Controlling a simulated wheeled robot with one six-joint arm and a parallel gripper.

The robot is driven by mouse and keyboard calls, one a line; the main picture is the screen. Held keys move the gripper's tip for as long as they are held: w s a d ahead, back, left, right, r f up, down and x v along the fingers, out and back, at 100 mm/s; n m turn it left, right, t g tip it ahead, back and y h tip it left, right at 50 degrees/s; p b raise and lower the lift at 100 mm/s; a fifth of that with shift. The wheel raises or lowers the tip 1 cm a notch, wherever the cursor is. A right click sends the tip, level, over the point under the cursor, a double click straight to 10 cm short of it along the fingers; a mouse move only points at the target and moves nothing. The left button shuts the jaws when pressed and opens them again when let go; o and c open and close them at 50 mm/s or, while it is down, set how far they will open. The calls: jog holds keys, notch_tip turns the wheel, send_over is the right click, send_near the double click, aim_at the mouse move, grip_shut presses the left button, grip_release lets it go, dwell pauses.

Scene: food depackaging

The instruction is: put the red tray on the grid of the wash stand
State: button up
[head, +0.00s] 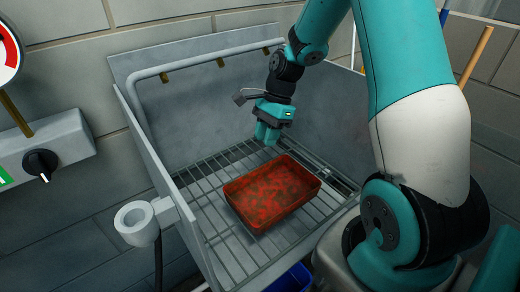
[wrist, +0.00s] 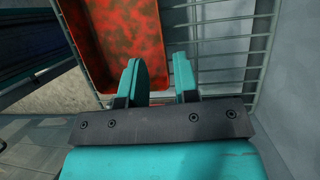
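The red tray (head: 272,195) lies flat on the metal grid (head: 212,212) of the wash stand (head: 160,142). It is open at the top, with dark blotches on its inside. My gripper (head: 266,134) is just beyond the tray's far edge and a little above it, apart from it as far as I can tell. In the wrist view the tray (wrist: 122,40) lies ahead of the fingers, with the grid (wrist: 215,45) beside it. The two fingers of my gripper (wrist: 160,80) are spread with nothing between them.
The stand's walls rise around the grid, with a spray pipe (head: 205,63) and brass nozzles along the back. A ring holder (head: 138,222) sticks out at the left front. A control box with a black knob (head: 40,164) is on the left wall. Bare grid lies left of the tray.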

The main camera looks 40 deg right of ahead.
jog(key=s+a+r+n, duration=0.3)
jog(key=a+r+n, duration=0.4)
jog(key=a, duration=0.2)
jog(key=s+a+r+n, duration=0.4)
jog(key=s+a+n, duration=0.2)
jog(key=s+n, duration=0.2)
jog(key=s+a+r+n, duration=0.4)
jog(key=s+a+n, duration=0.2)
jog(key=s+n, duration=0.3)
jog(key=shift+r+n+t, duration=0.35)
jog(key=shift+n+t, duration=0.05)
jog(key=shift+n, duration=0.3)
